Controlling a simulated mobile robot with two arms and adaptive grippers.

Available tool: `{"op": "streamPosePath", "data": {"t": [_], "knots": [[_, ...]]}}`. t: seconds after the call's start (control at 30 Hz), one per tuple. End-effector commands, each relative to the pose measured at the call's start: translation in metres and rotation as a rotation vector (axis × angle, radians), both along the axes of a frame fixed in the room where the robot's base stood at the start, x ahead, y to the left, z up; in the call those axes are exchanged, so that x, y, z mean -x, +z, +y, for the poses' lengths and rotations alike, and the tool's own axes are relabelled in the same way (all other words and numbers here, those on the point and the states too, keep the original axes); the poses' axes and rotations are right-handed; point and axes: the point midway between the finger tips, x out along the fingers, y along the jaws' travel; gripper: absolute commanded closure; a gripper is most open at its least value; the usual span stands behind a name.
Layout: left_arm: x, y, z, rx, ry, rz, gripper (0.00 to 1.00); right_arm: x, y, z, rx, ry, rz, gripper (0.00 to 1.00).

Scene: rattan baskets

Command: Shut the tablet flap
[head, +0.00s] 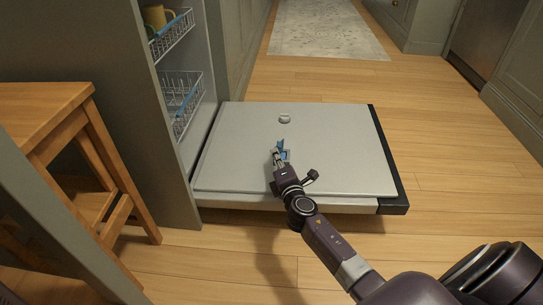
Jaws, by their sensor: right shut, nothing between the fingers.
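The dishwasher door (235,155) is folded down flat, its pale inner face up. A small blue piece (281,145), which looks like the tablet flap, stands up from the middle of this face. Part of the tablet compartment shows beside it, largely hidden by my gripper. My right gripper (277,155) is shut and empty, with its tips right at the blue piece. I cannot tell whether they touch it. My left gripper is not in view.
A round cap (285,119) sits farther back on the door. A wooden stool (75,150) stands at the left. Wooden floor (460,150) is clear to the right.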

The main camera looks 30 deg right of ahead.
Motion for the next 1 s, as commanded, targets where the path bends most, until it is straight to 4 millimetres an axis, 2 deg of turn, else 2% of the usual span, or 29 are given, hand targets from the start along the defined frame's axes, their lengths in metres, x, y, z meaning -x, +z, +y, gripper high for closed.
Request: {"op": "streamPosePath", "data": {"t": [0.5,1.0], "knots": [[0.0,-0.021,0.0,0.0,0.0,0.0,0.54,0.01,-0.012,-0.014,0.003,0.0,0.001,1.0],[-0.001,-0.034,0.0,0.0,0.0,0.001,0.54,0.012,-0.013,-0.017,-0.11,0.0,-0.074,1.0]]}}
